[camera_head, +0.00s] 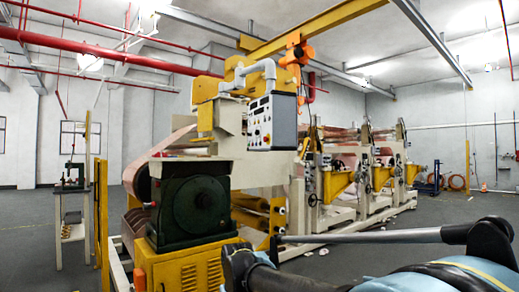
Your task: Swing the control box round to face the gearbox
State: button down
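The control box (271,121) is a pale upright panel with a dark display strip and several buttons. The gearbox, which I take to be the dark green housing (195,207), sits on a yellow base below and left of the box. My arm crosses the lower right, well below the box and apart from it. I cannot make out gripper fingers at its dark far ends.
A yellow overhead beam (318,28) with an orange hoist (296,55) passes above the box. White-framed machine stands (344,205) run back to the right. A narrow stand (72,200) is at the left. Grey floor (440,212) is open at the right.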

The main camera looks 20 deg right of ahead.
aim_at(281, 131)
jog(key=i, duration=1)
jog(key=z, duration=0.05)
